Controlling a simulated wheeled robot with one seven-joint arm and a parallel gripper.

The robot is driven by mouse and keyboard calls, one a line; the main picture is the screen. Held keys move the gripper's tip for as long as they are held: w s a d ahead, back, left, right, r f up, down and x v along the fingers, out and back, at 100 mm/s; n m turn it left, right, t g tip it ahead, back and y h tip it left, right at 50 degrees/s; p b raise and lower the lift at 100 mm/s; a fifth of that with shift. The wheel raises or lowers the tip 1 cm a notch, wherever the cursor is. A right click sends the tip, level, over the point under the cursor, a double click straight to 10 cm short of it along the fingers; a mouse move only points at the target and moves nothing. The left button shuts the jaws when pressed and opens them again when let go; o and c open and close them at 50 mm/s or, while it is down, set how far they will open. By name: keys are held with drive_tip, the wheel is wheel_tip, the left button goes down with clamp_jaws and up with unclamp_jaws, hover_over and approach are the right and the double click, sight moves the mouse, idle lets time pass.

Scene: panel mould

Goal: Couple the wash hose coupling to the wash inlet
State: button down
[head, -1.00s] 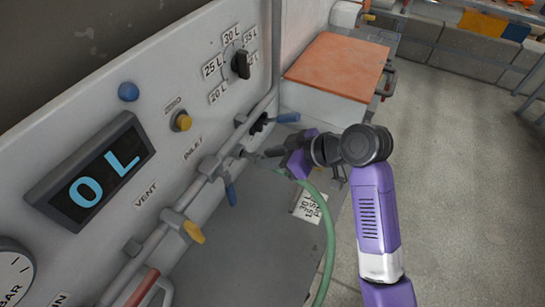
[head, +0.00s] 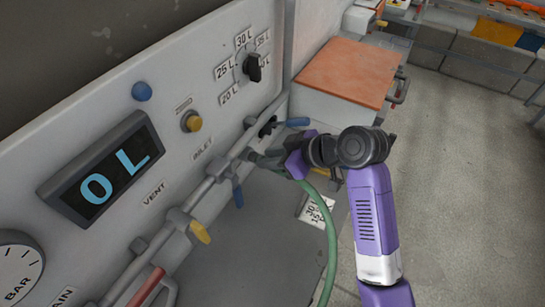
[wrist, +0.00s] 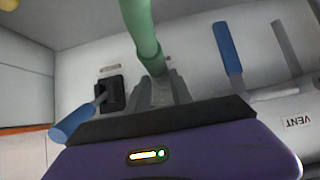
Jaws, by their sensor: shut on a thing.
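My gripper (head: 272,163), on the purple wrist, is shut on the grey wash hose coupling (head: 260,159) low in front of the panel. The green hose (head: 331,235) hangs from it towards the bottom of the head view. The hose also crosses the top of the wrist view (wrist: 143,28), with the grey fingers (wrist: 162,92) below it. The wash inlet (head: 246,154) is a small grey stub on the pipework, right of the INLET label. The coupling's front end is at or very near the stub; I cannot tell whether they touch. My wrist hides part of the joint.
A blue lever (head: 238,196) hangs below the pipe left of the gripper. Another blue lever (head: 297,122) sticks out just above right. A yellow lever (head: 200,232) is lower left. The orange-topped cabinet (head: 345,72) stands behind; open floor lies right.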

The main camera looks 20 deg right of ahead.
drive_tip(key=shift+w+a, duration=0.2)
drive_tip(key=shift+w, duration=0.05)
drive_tip(key=c, duration=1.1)
unclamp_jaws()
drive_tip(key=shift+o, duration=0.2)
drive_tip(key=b+v, duration=0.1)
drive_tip(key=v, duration=0.7)
drive_tip(key=shift+a, duration=0.1)
